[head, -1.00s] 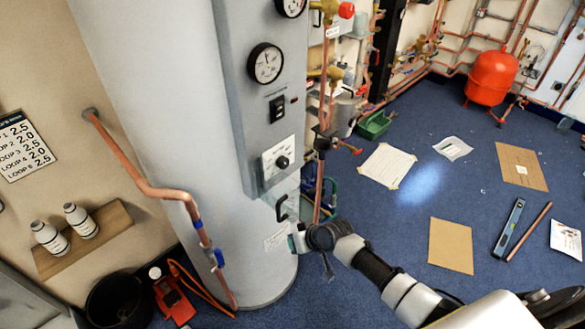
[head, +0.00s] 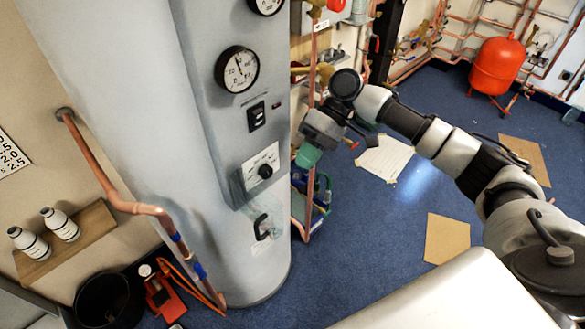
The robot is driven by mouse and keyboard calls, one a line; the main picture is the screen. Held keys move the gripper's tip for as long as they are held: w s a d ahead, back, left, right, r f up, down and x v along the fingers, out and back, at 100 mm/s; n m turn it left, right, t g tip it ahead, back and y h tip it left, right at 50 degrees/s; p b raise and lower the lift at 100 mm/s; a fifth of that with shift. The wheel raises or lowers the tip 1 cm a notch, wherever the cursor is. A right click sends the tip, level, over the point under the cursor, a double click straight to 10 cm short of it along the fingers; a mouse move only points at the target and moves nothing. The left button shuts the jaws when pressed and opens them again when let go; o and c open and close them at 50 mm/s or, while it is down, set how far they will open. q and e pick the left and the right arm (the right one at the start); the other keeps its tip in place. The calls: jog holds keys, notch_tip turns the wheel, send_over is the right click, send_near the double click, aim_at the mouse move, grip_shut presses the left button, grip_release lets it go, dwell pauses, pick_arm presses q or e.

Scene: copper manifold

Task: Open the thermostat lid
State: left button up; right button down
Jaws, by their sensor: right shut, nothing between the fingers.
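The thermostat (head: 253,158) is a pale panel with a round black knob on the grey front of the tank. A clear lid (head: 268,204) with a black handle (head: 262,227) hangs down below the knob, so the dial face looks uncovered. The lid's clear edges are hard to make out. My right gripper (head: 305,158) has greenish fingertips, which are shut and empty. It is to the right of the thermostat panel in the picture, apart from the lid's handle. My left gripper is not in view.
Above the thermostat are a black switch (head: 256,115) and a round gauge (head: 237,69). A copper pipe (head: 135,207) runs along the tank's left side. Pipework and a green crate (head: 321,193) are behind my right gripper. Blue floor (head: 355,270) is clear in front.

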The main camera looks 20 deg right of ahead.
aim_at(272, 204)
jog(key=p+x, duration=0.1)
jog(key=x, duration=0.2)
jog(key=r+p+x, duration=0.1)
jog(key=x, duration=0.3)
jog(key=a+p+x, duration=0.1)
jog(key=p+x, duration=0.1)
jog(key=x, duration=0.1)
jog(key=shift+s+a+r, duration=0.1)
jog(key=shift+s+a, duration=0.15)
jog(key=shift+a, duration=0.05)
jog(key=shift+s+a, duration=0.25)
jog(key=shift+a, duration=0.4)
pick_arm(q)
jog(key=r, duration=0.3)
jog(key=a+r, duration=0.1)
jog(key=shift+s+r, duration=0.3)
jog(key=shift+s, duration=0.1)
pick_arm(e)
jog(key=shift+f, duration=0.2)
